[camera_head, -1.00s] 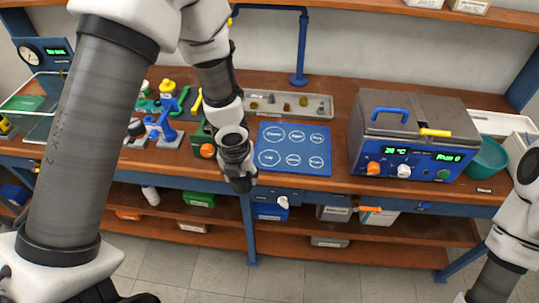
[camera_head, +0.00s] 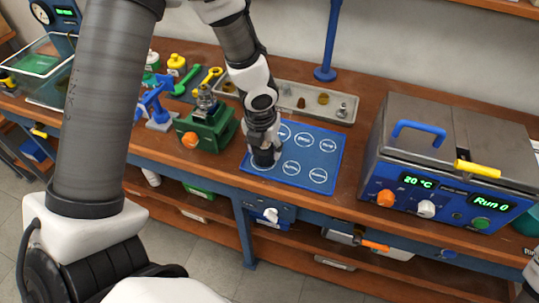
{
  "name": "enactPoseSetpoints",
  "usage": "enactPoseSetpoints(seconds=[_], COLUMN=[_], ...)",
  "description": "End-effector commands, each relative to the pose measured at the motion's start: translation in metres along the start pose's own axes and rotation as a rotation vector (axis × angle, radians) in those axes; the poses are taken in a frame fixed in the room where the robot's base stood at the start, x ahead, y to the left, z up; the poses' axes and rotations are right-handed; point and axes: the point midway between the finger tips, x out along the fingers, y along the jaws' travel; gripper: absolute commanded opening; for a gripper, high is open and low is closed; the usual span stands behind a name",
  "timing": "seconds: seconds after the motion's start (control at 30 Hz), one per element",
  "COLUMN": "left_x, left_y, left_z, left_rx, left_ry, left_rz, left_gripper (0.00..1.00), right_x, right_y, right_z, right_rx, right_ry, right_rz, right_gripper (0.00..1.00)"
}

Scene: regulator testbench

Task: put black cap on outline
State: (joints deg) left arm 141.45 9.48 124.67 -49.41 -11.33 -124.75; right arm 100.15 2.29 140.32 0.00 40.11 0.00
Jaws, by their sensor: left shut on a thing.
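The blue mat (camera_head: 325,158) lies on the bench with several white outlines on it. My left gripper (camera_head: 264,158) points down over the mat's front left part, at the lower left outline (camera_head: 258,167), which it partly covers. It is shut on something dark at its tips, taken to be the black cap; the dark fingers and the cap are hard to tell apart. Whether the cap touches the mat I cannot tell. My right gripper is out of view.
A green vise (camera_head: 208,132) holding a metal part stands left of the mat. A grey tray (camera_head: 310,100) with small parts lies behind. A grey test box (camera_head: 440,150) stands to the right. The mat's right side is clear.

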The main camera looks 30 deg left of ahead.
Motion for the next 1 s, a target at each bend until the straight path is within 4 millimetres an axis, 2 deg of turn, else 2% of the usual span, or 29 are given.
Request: enactPoseSetpoints(seconds=[0.33,0.37,0.4,0.43,0.77,0.87,1.0], left_x=[0.003,0.002,0.002,0.002,-0.001,-0.014,-0.049], left_y=[0.000,0.000,0.000,0.000,0.000,0.000,0.000], left_z=[-0.001,-0.001,0.000,0.000,0.000,0.001,0.002], left_rx=[0.001,0.001,0.001,0.001,0.000,-0.001,-0.001], left_ry=[0.000,0.000,0.000,0.000,0.000,-0.001,-0.002], left_rz=[-0.001,-0.001,-0.001,-0.001,-0.001,-0.001,-0.001], left_gripper=[0.19,0.62,0.77,0.80,0.80,0.80,0.80], right_x=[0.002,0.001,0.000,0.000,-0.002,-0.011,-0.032], right_y=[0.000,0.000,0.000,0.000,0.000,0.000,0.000], right_z=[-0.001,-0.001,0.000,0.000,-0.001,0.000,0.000], right_rx=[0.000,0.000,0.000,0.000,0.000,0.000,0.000], right_ry=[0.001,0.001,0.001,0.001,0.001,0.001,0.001], right_rz=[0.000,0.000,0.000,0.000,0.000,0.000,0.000], right_gripper=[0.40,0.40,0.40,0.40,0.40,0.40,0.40])
